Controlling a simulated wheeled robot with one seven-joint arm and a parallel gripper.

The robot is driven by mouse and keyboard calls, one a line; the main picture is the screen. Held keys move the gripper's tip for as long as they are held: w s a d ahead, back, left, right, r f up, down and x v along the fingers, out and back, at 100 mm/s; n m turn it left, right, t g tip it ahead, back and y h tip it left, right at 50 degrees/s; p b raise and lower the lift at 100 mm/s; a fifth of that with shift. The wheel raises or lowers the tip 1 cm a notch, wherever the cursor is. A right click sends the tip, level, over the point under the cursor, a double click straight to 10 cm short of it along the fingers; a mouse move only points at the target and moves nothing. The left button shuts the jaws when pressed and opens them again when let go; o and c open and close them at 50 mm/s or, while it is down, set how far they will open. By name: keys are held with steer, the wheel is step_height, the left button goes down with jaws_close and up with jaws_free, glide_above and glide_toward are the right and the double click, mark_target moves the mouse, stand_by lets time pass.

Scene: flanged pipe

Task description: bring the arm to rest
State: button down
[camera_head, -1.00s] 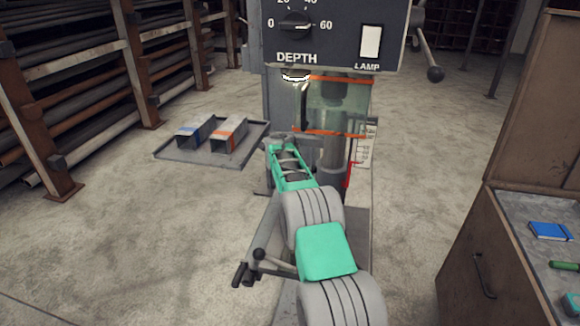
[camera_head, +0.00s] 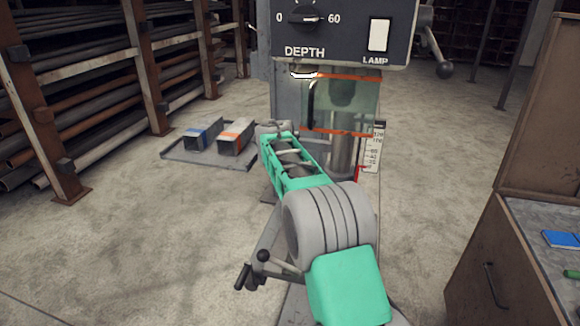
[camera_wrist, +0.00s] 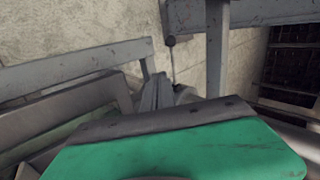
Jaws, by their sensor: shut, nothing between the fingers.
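My arm, green and grey, reaches from the bottom of the head view toward the base of the drilling machine (camera_head: 388,45). Its far end, my gripper (camera_head: 274,129), is small there and its fingertips cannot be made out. In the wrist view a green housing with a dark edge fills the bottom. Just beyond it, small grey parts that look like my gripper's fingers (camera_wrist: 168,92) sit close together, shut, with nothing seen held.
The machine has a clear guard (camera_head: 345,105) with orange edges and a lever handle (camera_head: 262,256). A low tray (camera_head: 180,157) with two blocks lies left of it. A pipe rack (camera_head: 85,85) stands left, a cabinet (camera_head: 485,280) right.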

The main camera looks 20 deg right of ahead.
steer(key=s+a+r+n+g+y+p, duration=0.1)
steer(key=s+a+r+n+p, duration=0.3)
steer(key=s, duration=0.4)
steer(key=s+a+r+n+y+p, duration=0.1)
steer(key=s+a+r+n+p, duration=0.1)
steer(key=s+a+r+n, duration=0.4)
steer(key=s+a+f+n+g+p, duration=0.1)
steer(key=s+a+n, duration=0.1)
steer(key=s+n, duration=0.3)
steer(key=s+a+f+n+g+y+p, duration=0.1)
steer(key=s+a+f+n+p, duration=0.1)
steer(key=s, duration=1)
steer(key=s+a+f+n+y+p, duration=0.1)
steer(key=s+a+n+p, duration=0.1)
steer(key=s+n, duration=0.5)
steer(key=shift+s+a+f+n+g, duration=0.3)
steer(key=shift+s+a+f+g, duration=0.1)
steer(key=shift+s+a, duration=0.45)
